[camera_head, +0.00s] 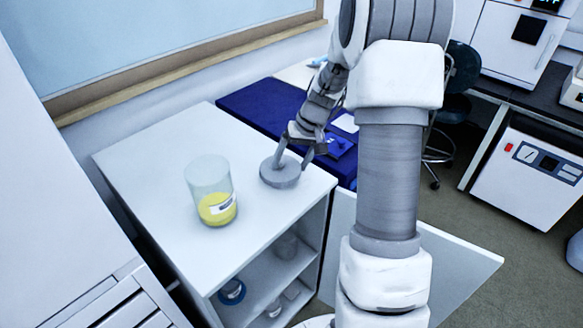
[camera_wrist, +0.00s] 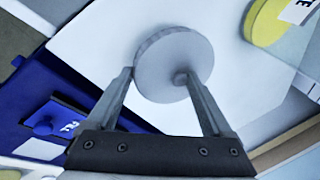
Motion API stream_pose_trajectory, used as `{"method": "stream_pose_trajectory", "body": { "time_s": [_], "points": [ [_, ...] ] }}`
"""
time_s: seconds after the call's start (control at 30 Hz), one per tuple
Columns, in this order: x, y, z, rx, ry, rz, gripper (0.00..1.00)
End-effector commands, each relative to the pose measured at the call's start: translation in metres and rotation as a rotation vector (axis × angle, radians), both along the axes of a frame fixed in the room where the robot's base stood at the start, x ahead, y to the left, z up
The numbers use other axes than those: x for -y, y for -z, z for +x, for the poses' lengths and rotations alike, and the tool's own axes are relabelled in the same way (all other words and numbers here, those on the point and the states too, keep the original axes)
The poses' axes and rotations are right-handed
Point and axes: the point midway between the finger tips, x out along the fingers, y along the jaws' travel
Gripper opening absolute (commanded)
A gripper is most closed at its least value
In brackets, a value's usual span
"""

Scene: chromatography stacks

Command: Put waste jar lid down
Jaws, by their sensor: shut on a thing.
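The waste jar lid (camera_head: 280,173) is a flat grey disc with a small knob, low at the right side of the white cabinet top; I cannot tell whether it touches. In the wrist view the lid (camera_wrist: 170,52) lies between and beyond the fingertips. My gripper (camera_head: 291,158) is shut on the lid, one finger at the knob and the other near the rim. The waste jar (camera_head: 209,178) is clear, lidless and upright left of the lid, with yellow liquid and a white label; part of it shows in the wrist view (camera_wrist: 262,24).
The white cabinet top (camera_head: 150,165) is clear around the jar and lid. Its open shelves (camera_head: 262,283) below hold several containers. A blue surface (camera_head: 262,104) lies behind the cabinet, with a small blue item (camera_head: 338,146) on it. A wall with a window ledge stands at the left.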

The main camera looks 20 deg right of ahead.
Motion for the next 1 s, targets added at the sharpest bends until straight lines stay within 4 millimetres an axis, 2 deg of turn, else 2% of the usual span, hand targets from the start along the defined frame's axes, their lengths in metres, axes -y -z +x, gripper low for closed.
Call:
{"method": "stream_pose_trajectory", "body": {
  "time_s": [0.03, 0.13, 0.87, 0.9, 1.0],
  "points": [
    [0.0, 0.011, -0.001, -0.005, 0.0, 0.002, 0.33],
    [0.0, 0.021, -0.001, -0.003, 0.0, 0.002, 0.33],
    [0.0, 0.034, -0.001, -0.001, 0.001, 0.0, 0.32],
    [0.0, 0.034, -0.001, -0.001, 0.001, 0.0, 0.87],
    [0.0, 0.035, -0.001, -0.002, 0.0, 0.001, 1.0]
  ]
}}
